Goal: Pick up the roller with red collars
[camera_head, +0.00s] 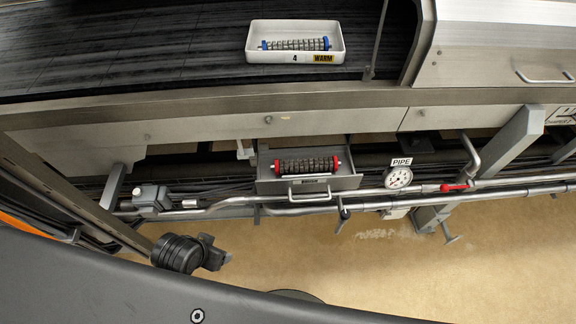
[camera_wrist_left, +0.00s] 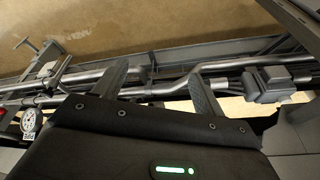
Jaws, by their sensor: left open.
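The roller with red collars (camera_head: 306,166) has a dark, ribbed body and a red collar at each end. In the head view it lies in a small grey open drawer (camera_head: 345,182) under the machine's long rail. It is not recognisable in the left wrist view. My left gripper (camera_wrist_left: 157,70) shows in the left wrist view with its two grey fingers apart and nothing between them. Pipes pass behind the fingers. The head view does not clearly show the fingers, so their exact distance from the roller cannot be told. My right gripper is in neither view.
A roller with blue collars (camera_head: 295,44) lies in a white tray (camera_head: 270,57) marked "4" and "WARM", on the dark upper surface. Pipes (camera_head: 300,210), a gauge (camera_head: 398,177) and a red-handled valve (camera_head: 455,187) run along the front. Tan floor (camera_head: 400,265) is clear below.

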